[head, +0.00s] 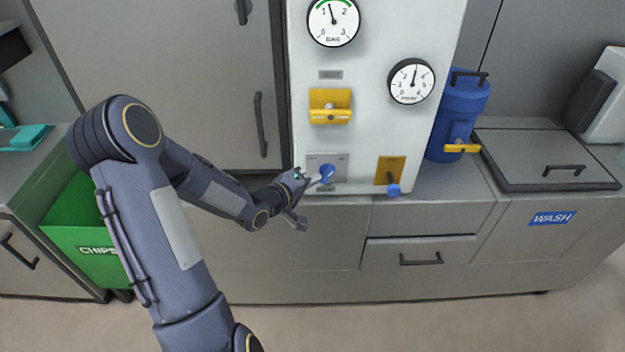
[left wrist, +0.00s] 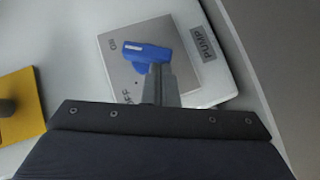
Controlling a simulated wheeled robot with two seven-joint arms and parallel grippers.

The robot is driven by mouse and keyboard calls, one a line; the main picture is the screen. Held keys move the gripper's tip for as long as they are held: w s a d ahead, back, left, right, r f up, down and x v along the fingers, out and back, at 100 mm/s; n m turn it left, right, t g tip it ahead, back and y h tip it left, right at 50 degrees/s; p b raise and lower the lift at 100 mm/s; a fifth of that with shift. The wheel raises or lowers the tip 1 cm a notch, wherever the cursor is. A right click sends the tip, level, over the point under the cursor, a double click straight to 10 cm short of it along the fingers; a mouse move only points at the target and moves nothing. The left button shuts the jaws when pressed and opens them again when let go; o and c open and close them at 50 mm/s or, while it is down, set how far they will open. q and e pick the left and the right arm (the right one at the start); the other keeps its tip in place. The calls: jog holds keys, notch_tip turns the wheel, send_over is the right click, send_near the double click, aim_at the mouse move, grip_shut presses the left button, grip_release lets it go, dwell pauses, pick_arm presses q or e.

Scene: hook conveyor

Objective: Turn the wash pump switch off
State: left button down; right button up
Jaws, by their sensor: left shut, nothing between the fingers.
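The pump switch has a blue handle (head: 327,172) on a grey plate (head: 341,160) low on the white panel. In the left wrist view the blue handle (left wrist: 149,52) sits on the plate (left wrist: 112,66) marked ON and OFF, beside a PUMP label (left wrist: 203,44). The handle's white-marked end points toward the ON side. My left gripper (head: 306,181) is at the handle, from its left in the head view. Its fingers (left wrist: 157,82) are shut with nothing between them, and their tips appear at or touching the handle; contact is not certain. My right gripper is not in view.
A yellow plate with a blue-tipped lever (head: 393,189) is to the right of the switch. A yellow bracket (head: 330,106) and two gauges (head: 333,20) (head: 411,81) are above. A blue canister (head: 459,115) stands right of the panel. A green CHIPS bin (head: 85,235) is at left.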

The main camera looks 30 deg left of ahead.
pick_arm(q)
jog(key=f+n+t+b, duration=0.1)
jog(key=n+t+b, duration=0.2)
jog(key=n+b, duration=0.1)
jog(key=w+d+f+n+t+y+b, duration=0.1)
jog(key=n+t+b, duration=0.2)
jog(key=b, duration=0.3)
jog(key=d+f+n+t+b, duration=0.1)
jog(key=f+n+t+b, duration=0.1)
jog(key=n+b, duration=0.3)
jog(key=shift+w+d+n+t+y+b, duration=0.15)
jog(key=shift+w+n+t+y+b, duration=0.15)
jog(key=shift+t+b, duration=0.4)
